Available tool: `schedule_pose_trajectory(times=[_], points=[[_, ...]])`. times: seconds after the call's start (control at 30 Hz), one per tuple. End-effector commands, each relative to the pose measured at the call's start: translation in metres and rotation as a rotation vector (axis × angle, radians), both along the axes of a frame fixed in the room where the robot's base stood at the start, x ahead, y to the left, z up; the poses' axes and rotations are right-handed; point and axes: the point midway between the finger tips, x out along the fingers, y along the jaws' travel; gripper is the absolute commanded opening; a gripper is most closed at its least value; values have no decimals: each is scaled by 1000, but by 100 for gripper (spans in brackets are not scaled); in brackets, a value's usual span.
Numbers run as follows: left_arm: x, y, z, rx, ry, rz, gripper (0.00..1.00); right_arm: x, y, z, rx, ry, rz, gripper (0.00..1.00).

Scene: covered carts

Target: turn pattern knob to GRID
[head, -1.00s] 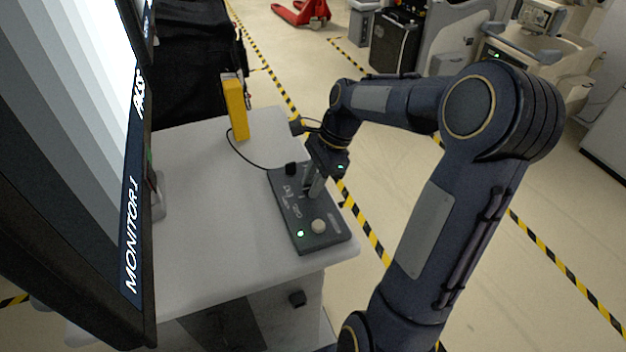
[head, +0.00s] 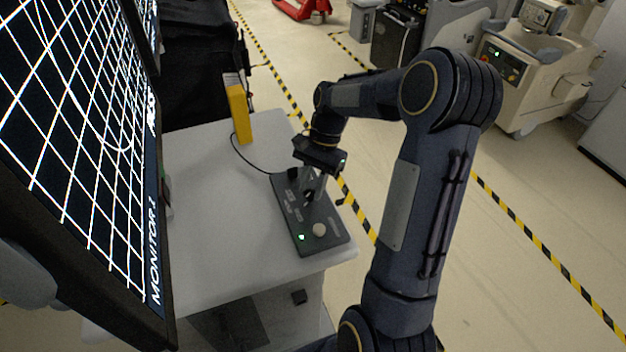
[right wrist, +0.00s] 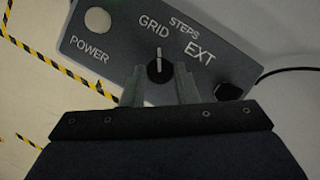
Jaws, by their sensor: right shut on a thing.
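The dark control box (head: 330,242) lies on the pale cart top. It also shows in the right wrist view (right wrist: 115,40), with labels GRID, STEPS, EXT and POWER. The black pattern knob (right wrist: 158,70) has a white pointer line aimed up toward GRID. My right gripper (head: 312,198) reaches down over the box. In the right wrist view its two fingers (right wrist: 160,88) stand on either side of the knob, shut on it. The monitor (head: 75,130), labelled MONITOR 1, shows a white grid on black. My left gripper is in neither view.
A round white button (head: 319,230) and a green light (head: 301,237) sit at the box's near end. A second black knob (right wrist: 229,91) is beyond EXT. A yellow block (head: 239,114) stands on the cart top (head: 215,240), with a black cable near it.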

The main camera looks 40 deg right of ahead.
Motion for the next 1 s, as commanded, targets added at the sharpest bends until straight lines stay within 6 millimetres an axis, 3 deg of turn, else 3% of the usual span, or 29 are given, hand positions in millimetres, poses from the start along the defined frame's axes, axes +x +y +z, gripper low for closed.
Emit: schedule_pose_trajectory(times=[0.4, 0.9, 0.93, 1.0], points=[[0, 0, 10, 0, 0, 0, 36, 2, 0, 1, -1, -3, 178, 4], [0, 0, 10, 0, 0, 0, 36, 2, 0, 1, -1, -2, 197, 4], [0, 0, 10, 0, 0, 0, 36, 2, 0, 1, -1, -3, 197, 28], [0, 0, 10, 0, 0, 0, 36, 2, 0, 1, -1, -3, 197, 37]])
